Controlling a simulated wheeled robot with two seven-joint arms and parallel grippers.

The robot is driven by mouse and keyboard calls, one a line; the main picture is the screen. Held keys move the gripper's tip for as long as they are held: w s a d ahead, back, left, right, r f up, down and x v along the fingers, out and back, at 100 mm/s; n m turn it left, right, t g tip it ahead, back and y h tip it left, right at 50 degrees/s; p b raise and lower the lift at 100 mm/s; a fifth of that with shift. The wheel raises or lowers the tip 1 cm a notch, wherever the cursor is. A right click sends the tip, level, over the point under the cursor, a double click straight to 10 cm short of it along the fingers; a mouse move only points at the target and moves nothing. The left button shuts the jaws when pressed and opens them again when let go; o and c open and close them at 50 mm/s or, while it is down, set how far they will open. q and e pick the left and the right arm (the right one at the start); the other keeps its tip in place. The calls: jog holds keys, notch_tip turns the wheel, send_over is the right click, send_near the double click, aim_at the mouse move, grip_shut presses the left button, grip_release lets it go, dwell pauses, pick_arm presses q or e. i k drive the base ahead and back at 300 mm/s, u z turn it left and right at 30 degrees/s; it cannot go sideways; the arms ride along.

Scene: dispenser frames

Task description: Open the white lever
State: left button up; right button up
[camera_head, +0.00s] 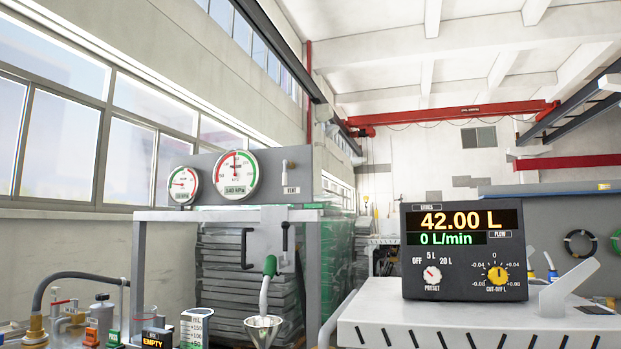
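No part is clearly readable as the white lever. A small pale fitting (286,168) stands out from the grey gauge panel (302,160), above a small label that seems to read VENT. Below the panel, a green-handled nozzle (269,267) has its pale spout pointing down into a metal funnel (262,328). Neither of my grippers is in view.
A black meter box (464,252) showing 42.00 L and 0 L/min sits on the white slotted bench (372,313). Two round dials (236,174) are on the gauge panel. Hoses, bottles and a box marked EMPTY (156,339) crowd the lower left.

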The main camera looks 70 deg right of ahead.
aim_at(285, 176)
jog(key=z, duration=0.95)
jog(key=i, duration=0.7)
jog(key=z, duration=1.25)
jog(key=i, duration=0.35)
jog(key=z, duration=2.7)
jog(key=k, duration=1.5)
jog(key=u, duration=2)
jog(key=i, duration=0.5)
